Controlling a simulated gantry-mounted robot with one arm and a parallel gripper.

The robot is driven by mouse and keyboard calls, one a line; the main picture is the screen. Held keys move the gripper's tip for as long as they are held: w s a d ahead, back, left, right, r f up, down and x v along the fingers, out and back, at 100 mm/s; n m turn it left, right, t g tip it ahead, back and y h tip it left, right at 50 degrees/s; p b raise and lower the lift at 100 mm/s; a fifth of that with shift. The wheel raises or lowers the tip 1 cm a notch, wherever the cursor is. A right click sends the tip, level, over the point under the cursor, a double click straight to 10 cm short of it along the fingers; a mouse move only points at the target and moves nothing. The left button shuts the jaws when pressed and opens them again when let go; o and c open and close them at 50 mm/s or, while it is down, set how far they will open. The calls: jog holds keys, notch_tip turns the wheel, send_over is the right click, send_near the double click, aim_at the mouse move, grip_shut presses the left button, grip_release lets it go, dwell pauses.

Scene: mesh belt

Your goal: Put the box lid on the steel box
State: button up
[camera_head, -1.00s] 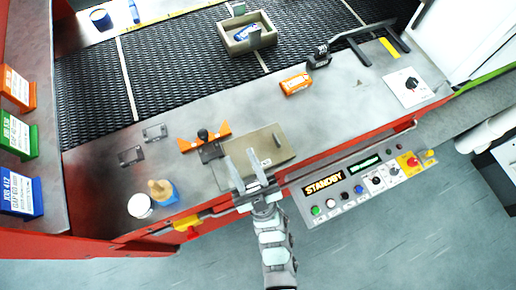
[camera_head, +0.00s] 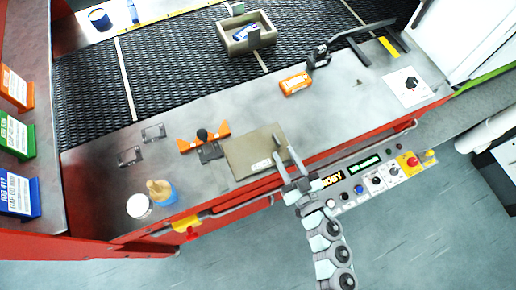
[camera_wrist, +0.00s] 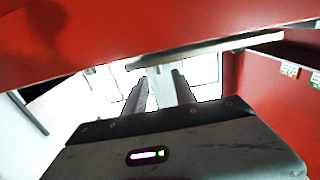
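The box lid looks to be the flat tan plate (camera_head: 248,150) lying on the steel worktop near its front edge, with a small pale label. The steel box (camera_head: 236,47) is an open tan-grey tray on the mesh belt, with a blue item (camera_head: 245,32) inside. My gripper (camera_head: 287,144) is at the lid's right end, its two fingers apart and pointing up the picture. One finger overlaps the lid's edge; contact cannot be told. In the wrist view the fingers (camera_wrist: 160,85) are apart, with a pale grey shape between them that I cannot identify.
An orange box (camera_head: 295,83) and a black clamp (camera_head: 319,56) stand right of the lid. An orange bracket with a black knob (camera_head: 203,135) is to its left. A white cup (camera_head: 139,206) and blue-based bottle (camera_head: 162,192) are at front left. The control panel (camera_head: 375,180) is beside my gripper.

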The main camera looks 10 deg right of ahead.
aim_at(279, 145)
jog(key=x, duration=0.5)
jog(key=shift+w+f, duration=0.2)
jog(key=shift+w, duration=0.05)
jog(key=shift+c, duration=0.4)
grip_shut()
dwell(0.8)
